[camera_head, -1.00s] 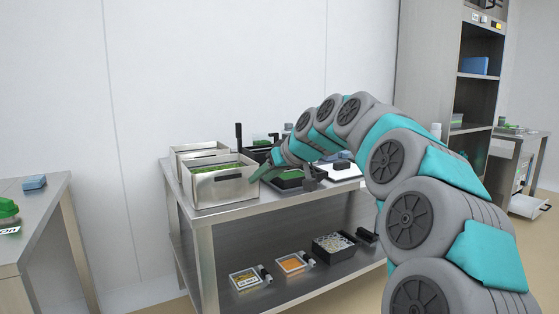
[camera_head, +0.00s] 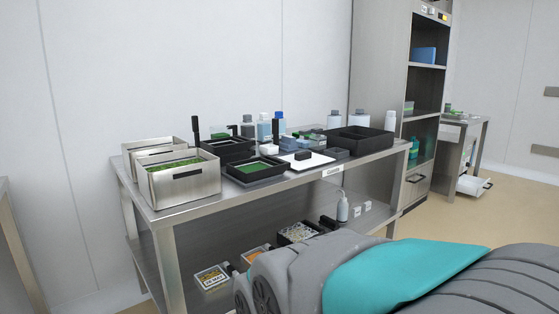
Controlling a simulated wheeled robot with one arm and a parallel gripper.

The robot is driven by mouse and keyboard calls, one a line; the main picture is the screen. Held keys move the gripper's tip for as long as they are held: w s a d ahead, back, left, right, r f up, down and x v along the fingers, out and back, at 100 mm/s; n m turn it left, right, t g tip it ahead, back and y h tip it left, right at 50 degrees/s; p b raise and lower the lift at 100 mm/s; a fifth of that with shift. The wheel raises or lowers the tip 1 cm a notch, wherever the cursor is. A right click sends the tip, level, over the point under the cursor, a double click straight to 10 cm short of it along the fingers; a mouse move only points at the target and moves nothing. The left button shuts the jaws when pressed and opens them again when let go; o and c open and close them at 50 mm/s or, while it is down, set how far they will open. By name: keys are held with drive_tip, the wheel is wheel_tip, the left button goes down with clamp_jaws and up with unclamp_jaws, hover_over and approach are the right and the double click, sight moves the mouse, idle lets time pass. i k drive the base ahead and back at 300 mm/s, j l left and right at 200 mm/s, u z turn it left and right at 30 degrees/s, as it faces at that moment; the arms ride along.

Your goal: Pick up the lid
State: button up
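A flat white square plate with a black block on top (camera_head: 318,161), which looks like the lid, lies on the steel table's upper surface right of a black tray (camera_head: 232,172) filled with green. I cannot tell for certain that it is the lid. My arm fills the lower right of the head view. My gripper is outside the picture, so its fingers and anything in them cannot be seen.
Steel bins (camera_head: 203,189) with green contents stand at the table's left end. An empty black tray (camera_head: 378,140) and several bottles stand toward the right and back. The steel table (camera_head: 200,211) has a lower shelf with small containers. A shelf cabinet (camera_head: 424,90) stands behind right.

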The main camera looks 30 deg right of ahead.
sight(299, 162)
drive_tip(key=i+j+z, duration=0.25)
drive_tip(key=i+j, duration=0.2)
drive_tip(key=i+j+z, duration=0.25)
drive_tip(key=i+j, duration=0.15)
drive_tip(key=j, duration=0.15)
